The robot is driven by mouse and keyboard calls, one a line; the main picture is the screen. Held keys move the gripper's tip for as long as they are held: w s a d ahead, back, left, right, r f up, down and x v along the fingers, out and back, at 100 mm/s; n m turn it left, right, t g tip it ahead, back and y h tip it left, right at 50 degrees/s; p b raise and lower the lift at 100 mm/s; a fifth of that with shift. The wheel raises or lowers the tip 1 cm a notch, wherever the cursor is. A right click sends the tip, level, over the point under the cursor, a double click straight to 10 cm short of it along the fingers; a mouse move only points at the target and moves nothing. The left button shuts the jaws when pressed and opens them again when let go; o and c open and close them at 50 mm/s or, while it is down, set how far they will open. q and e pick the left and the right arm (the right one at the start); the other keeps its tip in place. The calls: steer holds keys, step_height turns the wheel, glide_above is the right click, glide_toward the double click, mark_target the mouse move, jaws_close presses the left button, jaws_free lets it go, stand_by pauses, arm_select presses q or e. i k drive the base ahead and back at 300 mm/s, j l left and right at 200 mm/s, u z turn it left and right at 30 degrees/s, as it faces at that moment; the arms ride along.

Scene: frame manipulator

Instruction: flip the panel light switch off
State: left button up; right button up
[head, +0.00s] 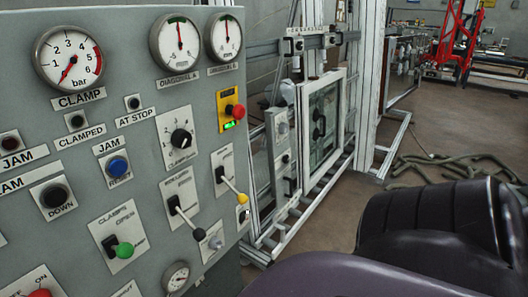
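The grey control panel (75,135) fills the left of the head view. Several levers stand on it: a green-knobbed one (124,250) on a plate marked CLAMPS OPEN, a black-knobbed one (198,234) and a yellow-knobbed one (242,198). A red-knobbed switch (40,293) with the word ON is cut off at the bottom left edge. A small silver knob (215,243) sits low on the right side. I cannot read a panel light label, so I cannot tell which is the panel light switch. Neither gripper is in view.
Gauges (69,57), push buttons such as the blue one (118,166), a rotary selector (181,139) and a red stop button (238,111) crowd the panel. A metal frame (325,120) stands behind it. Hoses (450,163) lie on the floor at the right.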

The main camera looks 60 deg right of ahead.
mark_target(242, 217)
steer(key=z, duration=1.75)
steer(key=l+u, duration=0.4)
steer(key=i+l+u, duration=0.1)
steer(key=l+u, duration=0.3)
